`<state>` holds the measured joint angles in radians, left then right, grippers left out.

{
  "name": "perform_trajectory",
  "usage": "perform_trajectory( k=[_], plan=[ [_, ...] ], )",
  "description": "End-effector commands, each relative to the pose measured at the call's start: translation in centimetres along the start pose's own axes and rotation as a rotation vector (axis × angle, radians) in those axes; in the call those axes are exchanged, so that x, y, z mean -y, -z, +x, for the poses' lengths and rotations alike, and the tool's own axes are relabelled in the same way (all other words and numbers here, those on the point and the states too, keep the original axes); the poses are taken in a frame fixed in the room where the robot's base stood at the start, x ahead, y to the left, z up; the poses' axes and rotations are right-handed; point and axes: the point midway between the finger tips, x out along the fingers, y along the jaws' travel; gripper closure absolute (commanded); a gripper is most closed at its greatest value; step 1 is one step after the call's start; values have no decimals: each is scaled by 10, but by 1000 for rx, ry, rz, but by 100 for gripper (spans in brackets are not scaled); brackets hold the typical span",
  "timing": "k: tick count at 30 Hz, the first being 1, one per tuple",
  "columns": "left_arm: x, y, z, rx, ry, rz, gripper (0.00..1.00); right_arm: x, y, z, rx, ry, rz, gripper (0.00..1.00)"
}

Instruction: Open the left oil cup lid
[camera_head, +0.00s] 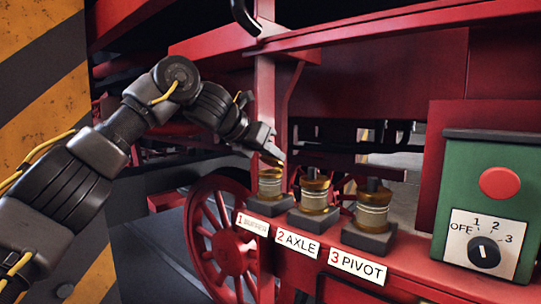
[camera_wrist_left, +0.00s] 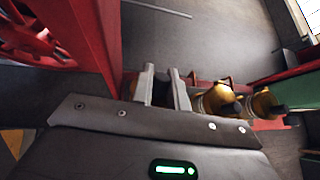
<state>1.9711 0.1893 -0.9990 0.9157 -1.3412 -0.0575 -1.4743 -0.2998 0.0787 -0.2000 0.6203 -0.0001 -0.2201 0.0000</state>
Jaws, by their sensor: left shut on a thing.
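The left oil cup (camera_head: 269,187) is a brass and glass cup on a dark block, behind the label marked 1. My left gripper (camera_head: 274,153) comes in from the left and reaches the top of this cup. Its lid (camera_head: 270,173) is brass, and its top is partly hidden by the fingers. In the left wrist view the two grey fingers (camera_wrist_left: 164,88) stand on either side of a dark piece, which fits the lid's knob. The gripper is shut on it. How far the lid is tilted cannot be told. My right gripper is not in view.
The AXLE cup (camera_head: 315,193) and PIVOT cup (camera_head: 373,209) stand close by on the right, with black knobs on top. A green control box (camera_head: 485,205) with a red button and dial is farther right. A red post (camera_head: 265,90) rises just behind the left cup.

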Motion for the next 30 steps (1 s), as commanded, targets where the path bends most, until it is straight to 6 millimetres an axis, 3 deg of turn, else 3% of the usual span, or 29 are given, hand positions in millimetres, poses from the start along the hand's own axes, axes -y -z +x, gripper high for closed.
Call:
perform_trajectory(
  k=[15,16,19,30],
  plan=[
    [0,-3,-1,-9,-1,-1,100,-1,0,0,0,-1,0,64],
    [0,-3,-1,-8,-1,-1,80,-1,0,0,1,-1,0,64],
    [0,-3,-1,-10,0,-1,67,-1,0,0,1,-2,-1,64],
    [-1,-1,-5,-11,-1,-1,66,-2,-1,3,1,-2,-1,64]
  ],
)
